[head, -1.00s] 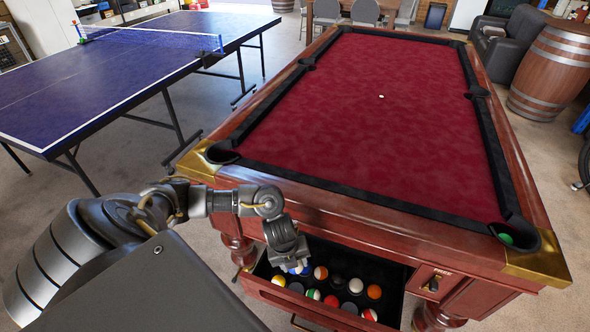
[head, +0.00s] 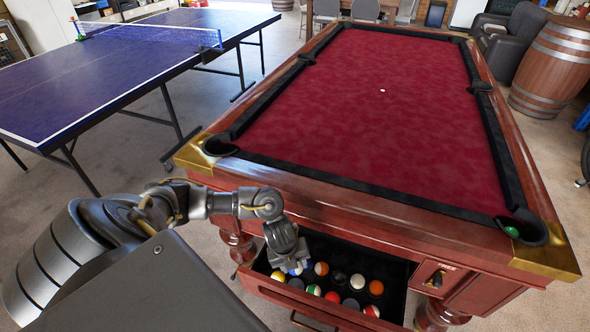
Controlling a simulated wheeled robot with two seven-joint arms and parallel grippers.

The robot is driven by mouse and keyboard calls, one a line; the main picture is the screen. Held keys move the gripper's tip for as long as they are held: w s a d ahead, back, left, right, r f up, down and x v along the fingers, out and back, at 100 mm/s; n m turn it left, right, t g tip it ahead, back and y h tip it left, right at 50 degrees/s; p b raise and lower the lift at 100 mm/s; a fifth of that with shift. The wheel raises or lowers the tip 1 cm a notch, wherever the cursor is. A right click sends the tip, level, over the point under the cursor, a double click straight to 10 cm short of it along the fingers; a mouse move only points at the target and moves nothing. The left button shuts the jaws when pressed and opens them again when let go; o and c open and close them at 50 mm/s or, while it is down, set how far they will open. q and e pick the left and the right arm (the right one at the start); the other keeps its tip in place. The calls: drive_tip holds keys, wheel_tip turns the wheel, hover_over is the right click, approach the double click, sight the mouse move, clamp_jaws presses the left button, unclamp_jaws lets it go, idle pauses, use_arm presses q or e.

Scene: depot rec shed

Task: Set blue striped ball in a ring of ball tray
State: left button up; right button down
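The ball tray (head: 393,294) is in the open drawer at the near end of the pool table, with several coloured balls in it. A blue and white ball, seemingly the blue striped ball (head: 297,270), shows at the fingertips of my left gripper (head: 295,266), at the tray's left side. The gripper points down and hides much of this ball. I cannot tell whether the fingers are closed on it or whether it rests in a ring. Grey round spots (head: 296,283) show among the balls; I cannot make out whether they are empty rings. My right gripper is out of view.
The drawer's front wall (head: 290,299) borders the tray on the near side. The pool table's wooden edge (head: 350,208) overhangs behind it. A green ball (head: 512,232) sits in the near right pocket, and a small white ball (head: 382,91) lies on the red cloth.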

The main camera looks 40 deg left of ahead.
sight(294, 272)
use_arm(q)
drive_tip(key=shift+f+b, duration=0.55)
drive_tip(key=shift+f, duration=0.3)
drive_tip(key=shift+f+b, duration=0.3)
drive_tip(key=shift+f, duration=0.1)
drive_tip(key=shift+f+b, duration=0.55)
drive_tip(key=shift+f, duration=0.35)
drive_tip(key=shift+f+b, duration=0.45)
drive_tip(key=shift+b, duration=0.1)
drive_tip(key=shift+f+b, duration=0.35)
drive_tip(key=shift+f, duration=0.1)
wheel_tip(294, 272, down, 2)
drive_tip(key=shift+b, duration=0.8)
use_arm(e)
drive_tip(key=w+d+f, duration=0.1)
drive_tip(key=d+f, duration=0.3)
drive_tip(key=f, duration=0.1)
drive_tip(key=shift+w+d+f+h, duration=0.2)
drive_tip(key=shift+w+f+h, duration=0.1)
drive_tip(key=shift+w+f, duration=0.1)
